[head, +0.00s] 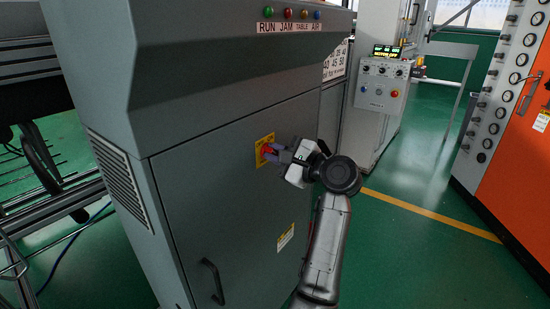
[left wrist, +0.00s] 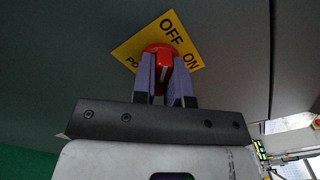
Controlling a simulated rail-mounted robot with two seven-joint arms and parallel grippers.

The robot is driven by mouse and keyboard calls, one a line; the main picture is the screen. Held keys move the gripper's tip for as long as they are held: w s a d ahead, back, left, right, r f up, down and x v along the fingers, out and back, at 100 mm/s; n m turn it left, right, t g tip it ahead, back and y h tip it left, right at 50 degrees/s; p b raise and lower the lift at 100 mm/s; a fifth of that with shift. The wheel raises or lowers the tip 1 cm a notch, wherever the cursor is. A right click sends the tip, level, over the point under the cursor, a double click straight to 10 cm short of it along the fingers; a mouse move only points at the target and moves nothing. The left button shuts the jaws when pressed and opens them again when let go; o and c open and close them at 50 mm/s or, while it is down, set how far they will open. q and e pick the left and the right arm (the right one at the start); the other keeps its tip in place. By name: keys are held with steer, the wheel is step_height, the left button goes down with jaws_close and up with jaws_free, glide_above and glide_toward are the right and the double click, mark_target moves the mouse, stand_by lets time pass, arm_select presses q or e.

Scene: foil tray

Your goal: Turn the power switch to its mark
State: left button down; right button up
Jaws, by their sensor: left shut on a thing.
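The power switch is a red rotary knob (head: 267,149) on a yellow plate (head: 260,160) on the front of the grey cabinet. In the left wrist view the red knob (left wrist: 157,48) sits on the yellow plate (left wrist: 129,49), which carries the words OFF and ON; other lettering is partly hidden. My left gripper (head: 271,153) is at the plate. Its two purple-grey fingers (left wrist: 166,68) are shut on the knob's handle, one on each side. A pale line shows on the handle between them. My right gripper is not in view.
The grey cabinet (head: 230,185) has a black door handle (head: 212,281) below and several indicator lights above. A control box (head: 382,85) stands behind on the right. An orange panel (head: 515,155) is at far right. Green floor (head: 400,250) is open to the right.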

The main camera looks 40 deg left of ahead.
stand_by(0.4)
arm_select(q)
steer(key=c, duration=1.1)
jaws_free()
steer(key=shift+c, duration=0.2)
steer(key=d+p, duration=0.5)
steer(key=d, duration=0.9)
steer(key=shift+w+p, duration=0.3)
steer(key=shift+w, duration=0.15)
steer(key=shift+a, duration=0.1)
